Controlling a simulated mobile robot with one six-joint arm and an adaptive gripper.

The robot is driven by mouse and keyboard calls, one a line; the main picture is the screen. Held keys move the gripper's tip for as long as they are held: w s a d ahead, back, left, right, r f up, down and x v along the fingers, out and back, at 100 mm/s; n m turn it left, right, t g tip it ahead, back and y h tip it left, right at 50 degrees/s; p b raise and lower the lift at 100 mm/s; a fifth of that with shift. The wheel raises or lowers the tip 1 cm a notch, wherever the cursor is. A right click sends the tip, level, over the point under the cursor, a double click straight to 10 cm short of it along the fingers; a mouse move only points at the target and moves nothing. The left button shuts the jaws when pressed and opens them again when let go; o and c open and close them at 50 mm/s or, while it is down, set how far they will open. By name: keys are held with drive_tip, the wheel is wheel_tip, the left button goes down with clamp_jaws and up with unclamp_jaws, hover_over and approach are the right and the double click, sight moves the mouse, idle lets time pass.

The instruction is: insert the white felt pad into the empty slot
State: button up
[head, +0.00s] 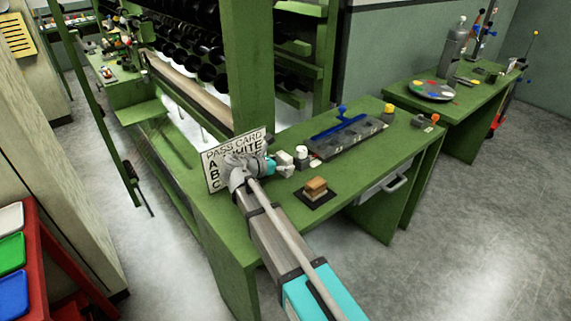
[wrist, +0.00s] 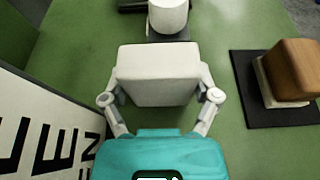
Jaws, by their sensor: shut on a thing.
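My gripper (head: 272,166) is over the near part of the green bench, shut on a white block, the white felt pad (wrist: 158,72). In the wrist view, the fingers of my gripper (wrist: 160,97) press on its left and right sides. The pad also shows small in the head view (head: 284,158). A long dark grey tray (head: 330,151) with several compartments lies further along the bench, apart from the pad. A blue handled bar lies along its far side. I cannot tell which compartment is the empty slot.
A white cylinder (wrist: 168,14) stands just beyond the pad on a dark base. A brown-topped block (head: 316,185) sits on a black mat (head: 322,199) to the right. A pass card sign (head: 217,173) stands close on the left. A yellow-topped item (head: 388,110) stands beyond the tray.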

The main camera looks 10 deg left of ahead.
drive_tip(key=o, duration=0.9)
drive_tip(key=shift+r, duration=0.1)
drive_tip(key=shift+s+a+r+p, duration=0.1)
drive_tip(key=shift+s+p, duration=0.1)
drive_tip(key=shift+p, duration=0.1)
drive_tip(key=p+v, duration=0.3)
drive_tip(key=v, duration=0.8)
drive_tip(key=shift+s+a+p, duration=0.15)
drive_tip(key=shift+s+p, duration=0.1)
drive_tip(key=shift+p, duration=0.15)
